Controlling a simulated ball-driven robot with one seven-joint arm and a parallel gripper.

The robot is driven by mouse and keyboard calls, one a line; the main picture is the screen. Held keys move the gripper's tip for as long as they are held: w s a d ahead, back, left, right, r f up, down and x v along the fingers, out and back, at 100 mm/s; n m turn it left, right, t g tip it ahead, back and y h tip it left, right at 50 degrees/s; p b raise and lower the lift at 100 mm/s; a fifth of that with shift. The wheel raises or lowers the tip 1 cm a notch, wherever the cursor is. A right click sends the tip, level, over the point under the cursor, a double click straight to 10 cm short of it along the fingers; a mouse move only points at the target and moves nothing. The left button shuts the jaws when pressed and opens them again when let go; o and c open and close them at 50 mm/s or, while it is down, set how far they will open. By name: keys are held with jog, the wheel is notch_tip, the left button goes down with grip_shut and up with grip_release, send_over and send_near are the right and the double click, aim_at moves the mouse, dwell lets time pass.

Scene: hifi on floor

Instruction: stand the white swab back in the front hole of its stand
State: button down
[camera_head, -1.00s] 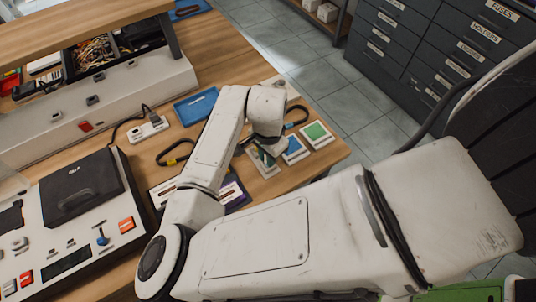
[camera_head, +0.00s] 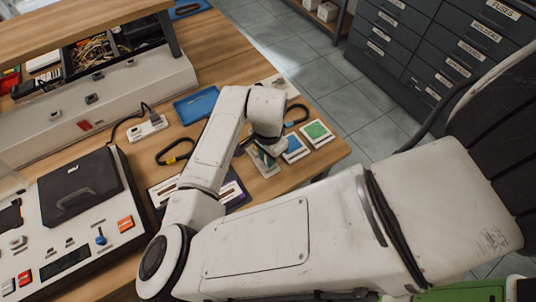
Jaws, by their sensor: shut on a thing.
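My gripper (camera_head: 262,152) is at the end of my white arm, low over the right part of the wooden bench. It is small and dark in the picture and partly covered by the wrist. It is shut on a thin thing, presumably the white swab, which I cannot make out. A flat, pale-edged item (camera_head: 266,167) lies just under or beside the gripper. I cannot pick out the swab's stand or its front hole; they may be hidden behind my arm or too small to tell.
A blue-topped box (camera_head: 294,149) and a green-topped box (camera_head: 317,132) lie right of my gripper. A blue tray (camera_head: 196,104), a white socket block (camera_head: 147,128) and a black-lidded console (camera_head: 80,187) are to the left. The bench's right edge is close.

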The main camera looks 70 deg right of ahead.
jog(key=shift+f, duration=0.35)
dwell(0.3)
jog(key=c, duration=1)
grip_release()
notch_tip(320, 180, up, 11)
jog(key=shift+f+b, duration=0.1)
jog(key=shift+b, duration=0.55)
notch_tip(320, 180, up, 6)
jog(key=p, duration=0.5)
dwell(0.4)
